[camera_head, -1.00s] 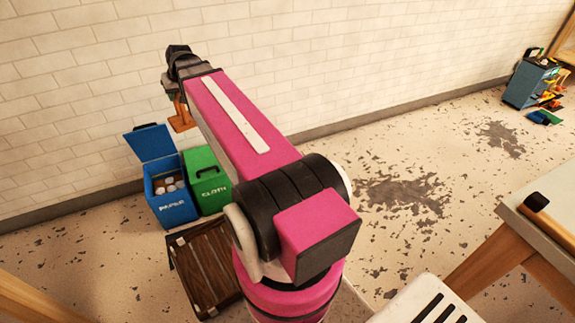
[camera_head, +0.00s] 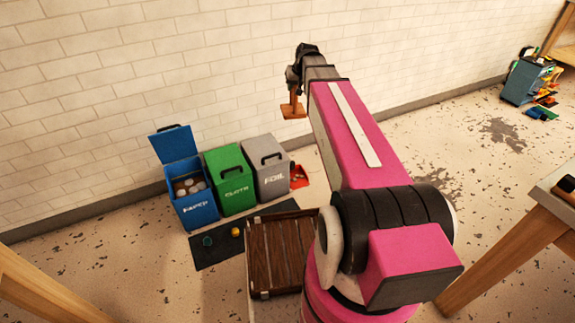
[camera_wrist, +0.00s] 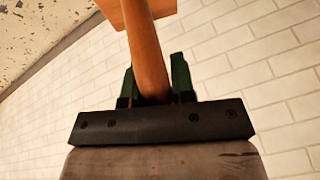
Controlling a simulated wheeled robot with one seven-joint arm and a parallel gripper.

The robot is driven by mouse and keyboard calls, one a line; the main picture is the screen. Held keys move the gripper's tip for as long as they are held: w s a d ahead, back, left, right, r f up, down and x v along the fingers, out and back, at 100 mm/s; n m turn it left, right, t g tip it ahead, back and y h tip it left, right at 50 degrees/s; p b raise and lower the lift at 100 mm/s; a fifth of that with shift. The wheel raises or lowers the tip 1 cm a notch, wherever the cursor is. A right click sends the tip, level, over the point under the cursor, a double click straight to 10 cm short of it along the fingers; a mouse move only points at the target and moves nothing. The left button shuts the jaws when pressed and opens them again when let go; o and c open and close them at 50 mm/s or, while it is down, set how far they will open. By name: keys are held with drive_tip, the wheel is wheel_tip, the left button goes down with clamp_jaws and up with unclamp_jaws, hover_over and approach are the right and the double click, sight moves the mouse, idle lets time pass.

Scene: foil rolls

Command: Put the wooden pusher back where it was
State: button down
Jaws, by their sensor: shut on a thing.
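My gripper (camera_wrist: 155,88) is shut on the handle of the wooden pusher (camera_wrist: 148,50). The pusher is orange-brown, with a round handle and a flat board at its far end. In the head view the pusher (camera_head: 293,108) hangs below my gripper, board down, in the air in front of the white brick wall. It is above and behind the row of bins, clear of them. The jaws are mostly hidden by the wrist in the head view.
An open blue paper bin (camera_head: 197,210), a green cloth bin (camera_head: 235,190) and a grey foil bin (camera_head: 271,178) stand by the wall. A red item (camera_head: 299,176) lies right of them. A dark mat (camera_head: 208,255) and a slatted wooden crate (camera_head: 252,262) are in front. A table (camera_head: 548,200) stands at right.

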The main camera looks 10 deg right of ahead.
drive_tip(key=w+f+m, duration=0.1)
drive_tip(key=w+f, duration=1.2)
drive_tip(key=w, duration=0.2)
drive_tip(key=w+f, duration=1.2)
drive_tip(key=w, duration=0.3)
wheel_tip(320, 180, down, 36)
drive_tip(key=w, duration=0.3)
drive_tip(key=shift+h, duration=0.3)
drive_tip(key=c, duration=1.1)
unclamp_jaws()
drive_tip(key=shift+f, duration=0.1)
drive_tip(key=shift+o, duration=0.7)
drive_tip(key=shift+s, duration=0.1)
